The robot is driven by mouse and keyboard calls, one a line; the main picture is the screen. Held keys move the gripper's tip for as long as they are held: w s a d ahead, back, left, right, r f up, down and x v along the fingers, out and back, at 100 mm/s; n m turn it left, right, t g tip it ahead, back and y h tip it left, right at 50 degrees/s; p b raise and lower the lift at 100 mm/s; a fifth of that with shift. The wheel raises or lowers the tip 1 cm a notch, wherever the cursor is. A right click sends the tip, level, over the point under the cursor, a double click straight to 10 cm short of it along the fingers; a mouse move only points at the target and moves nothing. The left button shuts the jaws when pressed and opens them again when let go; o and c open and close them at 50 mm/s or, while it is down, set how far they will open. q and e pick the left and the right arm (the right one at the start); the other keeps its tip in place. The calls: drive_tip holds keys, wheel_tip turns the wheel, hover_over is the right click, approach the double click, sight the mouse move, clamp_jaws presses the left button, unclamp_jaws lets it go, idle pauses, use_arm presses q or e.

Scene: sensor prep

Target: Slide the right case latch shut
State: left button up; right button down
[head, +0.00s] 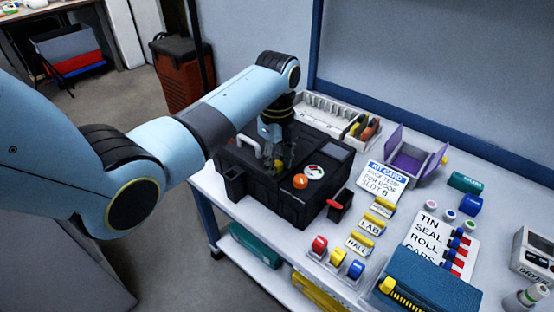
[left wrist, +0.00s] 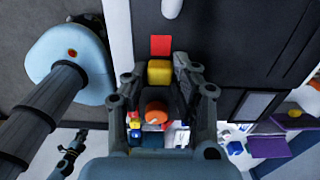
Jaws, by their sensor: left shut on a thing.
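The black case (head: 262,201) stands shut on the white table. Its lid has a white handle (head: 248,145), an orange knob (head: 300,181) and a round dial (head: 314,172). A yellow latch block (left wrist: 159,72) sits on the lid, beside a red square (left wrist: 160,45). My left gripper (head: 278,160) points down onto the lid, shut on the yellow block, which shows between its fingers in the left wrist view. The fingers hide much of the block in the head view. What looks like my right gripper (left wrist: 72,152) shows small at the lower left of the left wrist view; its jaws are unclear.
A small black holder with a red top (head: 334,204) stands by the case's right corner. A white tray (head: 318,111) is behind the case. A purple open box (head: 407,160), kit card (head: 385,176), labelled yellow-topped pieces and a blue case (head: 428,280) fill the table to the right.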

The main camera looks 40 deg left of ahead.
use_arm(q)
clamp_jaws()
drive_tip(key=shift+a+r+p, duration=0.2)
drive_tip(key=shift+a+p, duration=0.5)
drive_tip(key=shift+a, duration=0.45)
drive_tip(key=shift+w+a+f, duration=0.1)
drive_tip(key=shift+a, duration=0.05)
drive_tip(key=o, duration=0.8)
unclamp_jaws()
drive_tip(key=shift+a, duration=0.1)
drive_tip(key=shift+o, duration=0.2)
